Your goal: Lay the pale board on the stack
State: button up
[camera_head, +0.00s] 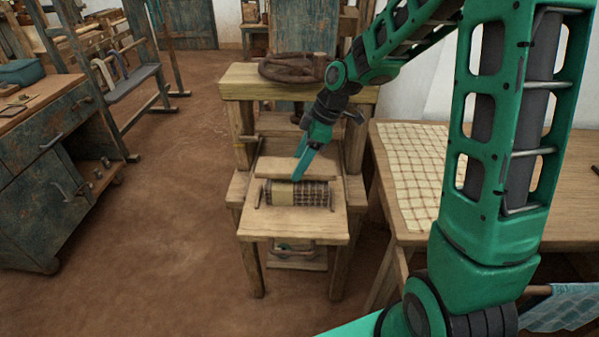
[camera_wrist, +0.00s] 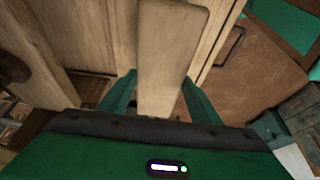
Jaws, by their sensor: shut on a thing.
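My gripper (camera_head: 299,178) points down over the wooden stand in the head view. In the wrist view my gripper (camera_wrist: 160,95) is shut on a pale board (camera_wrist: 172,45), a long plank with rounded corners that runs up the picture from between the fingers. In the head view, a pale flat wooden piece (camera_head: 270,166) shows beside and behind the fingers; I cannot tell whether it is the held board. A dark checked roll with a tan band (camera_head: 315,194) sits just in front of the fingertips. I cannot clearly make out which pieces form the stack.
The stand's front shelf (camera_head: 290,226) is bare along its near edge. A dark coil (camera_head: 292,67) lies on its upper top (camera_head: 237,85). A table with a checked cloth (camera_head: 412,165) stands close on the right. A blue-grey cabinet (camera_head: 50,160) stands left, with open floor (camera_head: 180,170) between.

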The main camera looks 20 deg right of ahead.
jog(key=shift+w+d+f, duration=0.25)
jog(key=shift+w+f, duration=0.05)
jog(key=shift+w, duration=0.05)
jog(key=shift+f, duration=1.95)
jog(key=o, duration=1.2)
jog(key=shift+f, duration=0.1)
